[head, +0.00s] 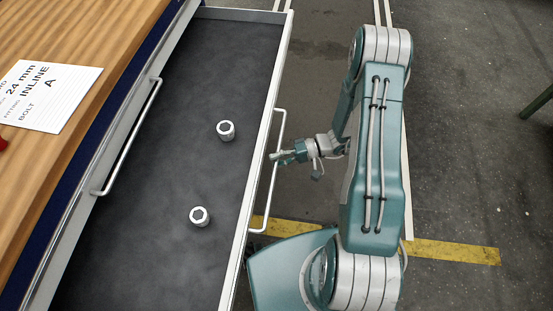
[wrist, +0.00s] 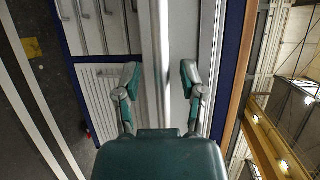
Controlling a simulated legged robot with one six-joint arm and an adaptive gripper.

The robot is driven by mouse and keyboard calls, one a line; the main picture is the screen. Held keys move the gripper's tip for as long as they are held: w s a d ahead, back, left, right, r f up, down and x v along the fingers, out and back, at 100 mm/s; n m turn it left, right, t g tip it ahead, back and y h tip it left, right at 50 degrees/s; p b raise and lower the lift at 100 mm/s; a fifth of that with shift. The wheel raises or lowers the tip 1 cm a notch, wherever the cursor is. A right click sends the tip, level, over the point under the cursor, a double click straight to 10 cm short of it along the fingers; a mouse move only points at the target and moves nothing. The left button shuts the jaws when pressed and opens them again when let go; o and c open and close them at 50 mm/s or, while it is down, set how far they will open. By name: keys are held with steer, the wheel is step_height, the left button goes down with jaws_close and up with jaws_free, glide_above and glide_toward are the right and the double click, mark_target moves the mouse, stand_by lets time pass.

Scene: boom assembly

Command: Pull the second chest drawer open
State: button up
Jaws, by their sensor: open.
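An open chest drawer (head: 170,185) with a dark lining and a light metal front stands far out from the chest in the head view. Its bar handle (head: 279,125) is on the outer front and also shows as a pale bar in the wrist view (wrist: 163,50). My gripper (head: 273,157) is at the middle of this handle. In the wrist view my gripper (wrist: 160,72) is open, with one finger on either side of the bar and gaps to both. A closed drawer above has its own handle (head: 130,135).
Two metal sockets, one upper (head: 226,130) and one lower (head: 200,216), stand inside the open drawer. A wooden top (head: 70,35) with a printed card (head: 45,95) lies at left.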

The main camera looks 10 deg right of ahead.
steer(key=d+r, duration=0.2)
steer(key=d, duration=0.9)
steer(key=shift+d, duration=0.25)
steer(key=shift+w, duration=0.1)
